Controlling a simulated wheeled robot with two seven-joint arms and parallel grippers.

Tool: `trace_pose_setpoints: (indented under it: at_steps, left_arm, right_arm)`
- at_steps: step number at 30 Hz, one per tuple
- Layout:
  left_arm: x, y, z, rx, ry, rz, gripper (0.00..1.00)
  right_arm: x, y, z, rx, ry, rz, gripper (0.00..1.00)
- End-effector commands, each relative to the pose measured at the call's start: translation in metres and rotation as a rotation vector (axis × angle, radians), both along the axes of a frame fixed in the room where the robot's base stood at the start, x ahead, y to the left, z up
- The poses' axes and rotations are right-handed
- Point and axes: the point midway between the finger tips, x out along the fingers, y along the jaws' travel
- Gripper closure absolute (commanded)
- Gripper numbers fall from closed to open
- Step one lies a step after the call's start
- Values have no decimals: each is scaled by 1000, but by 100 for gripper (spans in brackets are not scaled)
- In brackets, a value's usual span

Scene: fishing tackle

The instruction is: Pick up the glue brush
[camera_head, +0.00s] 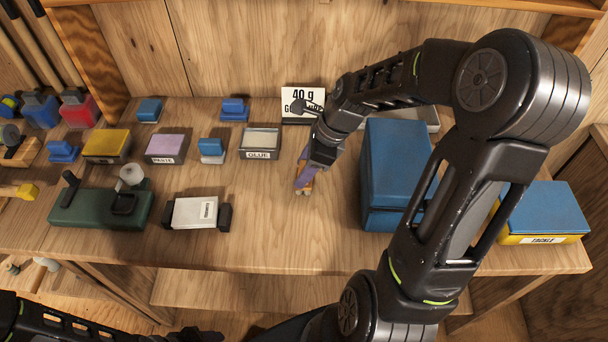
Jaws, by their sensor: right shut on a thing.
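My right gripper (305,182) points down at the middle of the bench, to the right of the box labelled GLUE (259,154). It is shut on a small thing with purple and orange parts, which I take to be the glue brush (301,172). The gripper hides much of it, and I cannot tell whether it touches the bench top. My left arm comes in low at the bottom left; a dark part (190,335) at the bottom edge may be its gripper, too dark to read.
A tall blue box (392,170) stands close right of my right gripper. A white-topped box (195,213), a green device (85,210) and several small boxes fill the left. The front middle of the bench (290,235) is clear.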

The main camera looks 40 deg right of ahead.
Motion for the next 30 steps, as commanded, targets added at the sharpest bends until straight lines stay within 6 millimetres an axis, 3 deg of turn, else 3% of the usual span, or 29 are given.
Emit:
trace_pose_setpoints:
  at_steps: [8,21,30]
  left_arm:
    - [0,0,-1,0,0,0,38]
    - [1,0,-6,-2,-3,0,38]
    - [1,0,-6,-2,-3,-1,38]
  right_arm:
    - [1,0,13,-1,-2,0,93]
    - [1,0,90,-2,-4,0,93]
    - [0,0,100,0,0,0,93]
